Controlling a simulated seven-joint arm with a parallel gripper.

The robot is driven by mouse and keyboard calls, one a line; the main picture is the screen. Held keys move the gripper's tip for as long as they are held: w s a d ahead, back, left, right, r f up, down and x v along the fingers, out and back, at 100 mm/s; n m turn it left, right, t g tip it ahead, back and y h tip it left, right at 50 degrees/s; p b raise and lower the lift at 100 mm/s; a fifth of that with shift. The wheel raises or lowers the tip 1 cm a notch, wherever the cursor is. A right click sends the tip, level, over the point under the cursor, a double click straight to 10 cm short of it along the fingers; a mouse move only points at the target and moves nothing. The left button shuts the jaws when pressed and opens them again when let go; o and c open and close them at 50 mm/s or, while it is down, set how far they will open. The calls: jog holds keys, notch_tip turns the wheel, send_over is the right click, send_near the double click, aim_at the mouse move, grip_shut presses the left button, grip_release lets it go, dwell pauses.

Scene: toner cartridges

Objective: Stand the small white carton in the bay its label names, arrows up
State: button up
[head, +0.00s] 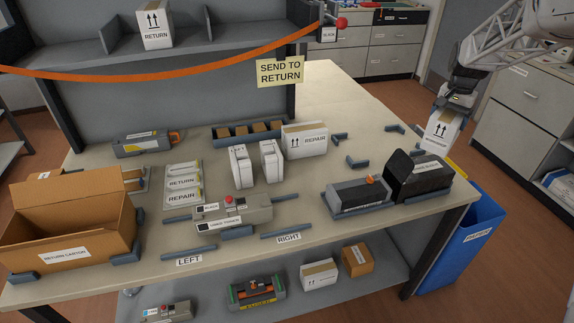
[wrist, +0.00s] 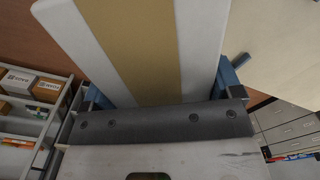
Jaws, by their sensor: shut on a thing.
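My gripper (head: 450,112) is at the right, beyond the table's right edge, shut on a small white carton (head: 440,134). The carton hangs slightly tilted, with its arrows pointing up; its label is too small to read. In the wrist view the carton (wrist: 150,50) shows its tan tape strip between my blue fingers. Another white carton (head: 154,25), marked RETURN with arrows up, stands in a bay of the grey shelf (head: 85,48) at the upper left. A white carton marked REPAIR (head: 305,142) stands on the table.
An open brown carton (head: 70,225) occupies the left. The back right tabletop is clear.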

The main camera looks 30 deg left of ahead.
jog(key=s+a+m, duration=0.2)
jog(key=s+a, duration=0.3)
jog(key=a, duration=0.8)
jog(key=s+a+m, duration=0.2)
jog(key=s+a, duration=0.3)
jog(key=a, duration=0.8)
jog(key=s+a+m, duration=0.2)
jog(key=s+a, duration=0.3)
jog(key=a, duration=0.8)
jog(key=shift+s+a+r+m, duration=0.2)
jog(key=shift+s+a+m, duration=0.05)
jog(key=shift+m, duration=0.05)
notch_tip(320, 180, down, 13)
jog(key=shift+f, duration=2.5)
jog(key=shift+f, duration=0.1)
jog(key=o, duration=1.1)
jog(key=shift+c, duration=0.2)
